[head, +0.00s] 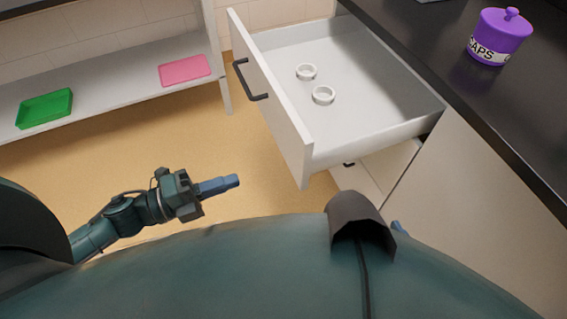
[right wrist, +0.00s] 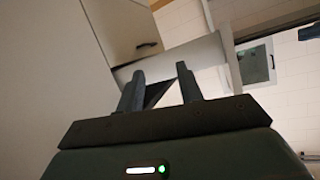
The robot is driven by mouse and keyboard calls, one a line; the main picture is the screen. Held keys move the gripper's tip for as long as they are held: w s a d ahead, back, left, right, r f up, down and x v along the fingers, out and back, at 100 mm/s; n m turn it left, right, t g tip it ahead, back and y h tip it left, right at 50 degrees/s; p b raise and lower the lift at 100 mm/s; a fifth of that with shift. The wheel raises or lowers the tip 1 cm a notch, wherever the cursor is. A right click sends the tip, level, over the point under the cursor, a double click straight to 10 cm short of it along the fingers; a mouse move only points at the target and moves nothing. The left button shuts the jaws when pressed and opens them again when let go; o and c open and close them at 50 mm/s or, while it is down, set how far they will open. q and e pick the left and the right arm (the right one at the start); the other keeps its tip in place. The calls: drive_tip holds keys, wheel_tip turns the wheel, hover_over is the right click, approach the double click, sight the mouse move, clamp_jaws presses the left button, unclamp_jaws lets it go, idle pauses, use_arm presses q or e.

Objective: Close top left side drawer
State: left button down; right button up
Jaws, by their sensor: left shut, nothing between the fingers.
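The top drawer (head: 300,150) is white and stands pulled well out of the cabinet below the dark counter. Its front carries a black bar handle (head: 251,80), and two small white rings lie inside. My left gripper (head: 236,181) is shut and empty, in front of and to the left of the drawer front, apart from it. My right gripper (right wrist: 160,85) is open with nothing between its fingers. A pale panel with a small dark handle (right wrist: 147,45) shows beyond it. The right gripper is mostly hidden in the head view.
A purple lidded jar (head: 500,38) stands on the dark counter (head: 480,105). A white shelf (head: 120,92) at left holds a green tray (head: 45,109) and a pink tray (head: 185,70). A lower drawer (head: 378,170) shows partly beneath the top one. Tan floor lies clear between shelf and drawer.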

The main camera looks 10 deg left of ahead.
use_arm(q)
approach(295, 160)
drive_tip(key=x, duration=0.5)
drive_tip(key=shift+w+d+p, duration=0.15)
drive_tip(key=shift+w+p, duration=0.05)
drive_tip(key=shift+p, duration=0.15)
drive_tip(key=shift+w+d, duration=0.4)
drive_tip(key=shift+d, duration=0.2)
use_arm(e)
drive_tip(key=shift+w+a+f, duration=0.1)
drive_tip(key=shift+a+f, duration=0.05)
drive_tip(key=shift+a, duration=0.05)
use_arm(q)
drive_tip(key=shift+d, duration=0.1)
